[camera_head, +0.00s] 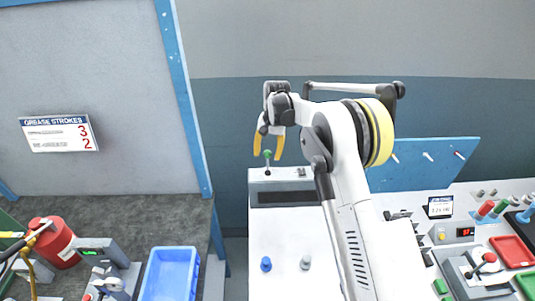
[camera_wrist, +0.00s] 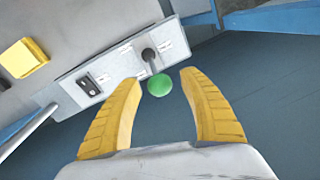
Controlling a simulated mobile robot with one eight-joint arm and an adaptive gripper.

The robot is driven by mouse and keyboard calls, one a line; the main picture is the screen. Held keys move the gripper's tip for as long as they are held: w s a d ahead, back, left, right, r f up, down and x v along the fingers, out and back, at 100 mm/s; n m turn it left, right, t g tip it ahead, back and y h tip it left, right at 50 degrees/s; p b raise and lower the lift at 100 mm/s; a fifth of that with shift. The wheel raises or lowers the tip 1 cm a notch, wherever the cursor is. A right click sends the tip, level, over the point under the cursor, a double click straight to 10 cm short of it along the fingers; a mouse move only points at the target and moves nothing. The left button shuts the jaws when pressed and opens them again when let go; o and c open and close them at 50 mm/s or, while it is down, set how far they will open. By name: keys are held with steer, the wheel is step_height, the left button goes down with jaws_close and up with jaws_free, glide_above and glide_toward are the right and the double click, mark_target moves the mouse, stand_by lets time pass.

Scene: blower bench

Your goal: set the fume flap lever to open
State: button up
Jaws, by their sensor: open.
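A lever with a round green knob (camera_wrist: 159,85) stands on a pale panel (camera_wrist: 68,84) in the wrist view. Its dark shaft rises from a mount between small white labels, too small to read. In the head view the green knob (camera_head: 267,153) is at the back of the white bench, above a dark slot. My gripper (camera_head: 267,157) is open, its yellow fingers pointing down on either side of the knob. In the wrist view the knob shows between the fingertips of my gripper (camera_wrist: 159,80), with gaps on both sides; contact is not seen.
A small switch (camera_wrist: 90,84) sits beside the lever on the panel. Blue and grey knobs (camera_head: 266,264) stand on the bench front. Several controls, including a red-knobbed lever (camera_head: 489,257), fill the right. A dark table at left holds a blue bin (camera_head: 170,275) and red canister (camera_head: 57,243).

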jaws_close()
steer(key=shift+s, duration=0.1)
steer(key=s+t+b, duration=0.3)
steer(key=shift+t, duration=0.4)
steer(key=s+t+b, duration=0.2)
steer(key=b, duration=0.1)
steer(key=shift+t, duration=0.4)
steer(key=shift+s+f, duration=0.1)
steer(key=shift+s, duration=0.15)
steer(key=shift+s+b, duration=0.15)
steer(key=shift+b, duration=0.2)
jaws_free()
